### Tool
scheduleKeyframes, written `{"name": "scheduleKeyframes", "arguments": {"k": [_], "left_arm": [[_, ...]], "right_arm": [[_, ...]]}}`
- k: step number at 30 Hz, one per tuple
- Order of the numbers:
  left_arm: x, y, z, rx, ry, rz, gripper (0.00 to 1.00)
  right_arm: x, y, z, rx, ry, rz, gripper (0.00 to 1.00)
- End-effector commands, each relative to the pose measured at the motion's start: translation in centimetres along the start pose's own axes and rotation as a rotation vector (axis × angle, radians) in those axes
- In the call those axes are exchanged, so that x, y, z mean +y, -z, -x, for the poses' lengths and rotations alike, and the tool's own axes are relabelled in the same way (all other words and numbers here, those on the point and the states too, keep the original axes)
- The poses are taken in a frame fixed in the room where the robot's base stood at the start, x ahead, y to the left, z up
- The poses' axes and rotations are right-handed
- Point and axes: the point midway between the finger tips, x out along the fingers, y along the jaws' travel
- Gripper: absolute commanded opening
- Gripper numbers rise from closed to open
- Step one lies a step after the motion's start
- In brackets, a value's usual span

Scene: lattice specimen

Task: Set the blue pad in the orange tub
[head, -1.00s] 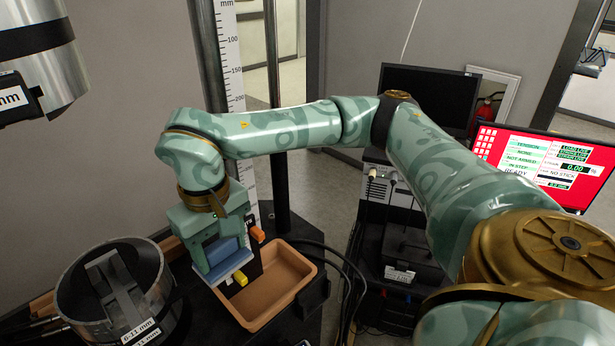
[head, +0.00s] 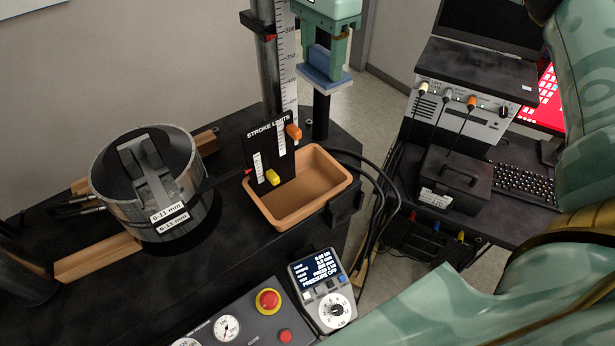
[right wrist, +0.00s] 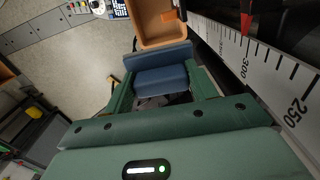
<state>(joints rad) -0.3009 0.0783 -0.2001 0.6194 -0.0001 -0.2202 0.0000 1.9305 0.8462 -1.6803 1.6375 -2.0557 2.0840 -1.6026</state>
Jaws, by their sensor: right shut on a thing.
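The blue pad (head: 325,76) is a blue block on a flatter, lighter blue plate. My right gripper (head: 327,62) is shut on it, one green finger on each side, and holds it in the air at the top of the head view. The orange tub (head: 333,192) stands lower in that view, on the black bench behind the control box, and its visible inside is empty. In the right wrist view the pad (right wrist: 163,80) sits between the fingers, and part of the tub (right wrist: 150,28) shows beyond it. My left gripper is not in view.
A black stroke limits plate (head: 262,135) with yellow and orange knobs stands at the tub's left back side. The ruler (head: 286,65) and a dark column rise behind. A metal cylinder fixture (head: 180,195) stands left. Black cables (head: 375,185) curve right of the tub.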

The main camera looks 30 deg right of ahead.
Motion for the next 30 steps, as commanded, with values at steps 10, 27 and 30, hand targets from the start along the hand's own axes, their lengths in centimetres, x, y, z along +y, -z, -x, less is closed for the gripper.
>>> {"name": "scheduleKeyframes", "arguments": {"k": [10, 27, 30], "left_arm": [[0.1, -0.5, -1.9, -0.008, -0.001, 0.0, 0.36], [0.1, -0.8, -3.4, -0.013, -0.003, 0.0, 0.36], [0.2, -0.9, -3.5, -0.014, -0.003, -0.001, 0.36]], "right_arm": [[0.1, 0.0, -9.9, 0.0, -0.006, 0.005, 0.39], [0.1, 0.0, -20.2, 0.001, -0.003, 0.007, 0.39], [0.1, 0.0, -21.2, 0.0, -0.002, 0.007, 0.39]]}}
